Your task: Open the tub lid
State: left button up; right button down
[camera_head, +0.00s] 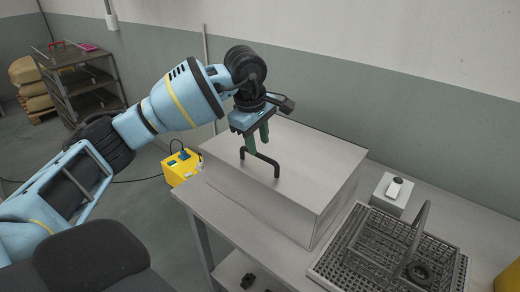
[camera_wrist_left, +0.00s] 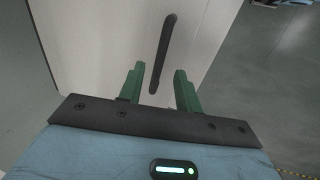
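The tub is a large light-grey box on a table, and its flat lid (camera_head: 300,152) is closed. A dark bar handle (camera_head: 262,160) stands up near the lid's front left edge. In the left wrist view the handle (camera_wrist_left: 162,55) runs lengthwise, its near end lying between the fingertips in the picture. My right gripper is not in view.
A wire basket (camera_head: 390,255) with a tall handle stands right of the tub on the table (camera_head: 250,236). A yellow case (camera_head: 181,168) and a shelf cart (camera_head: 85,85) are to the left.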

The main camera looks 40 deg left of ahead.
aim_at(260, 157)
pick_arm(q)
jog(key=shift+w+f, duration=0.2)
jog(key=shift+f, duration=0.65)
jog(key=shift+w+f, duration=0.15)
jog(key=shift+f, duration=0.7)
jog(key=shift+d, duration=0.1)
grip_shut()
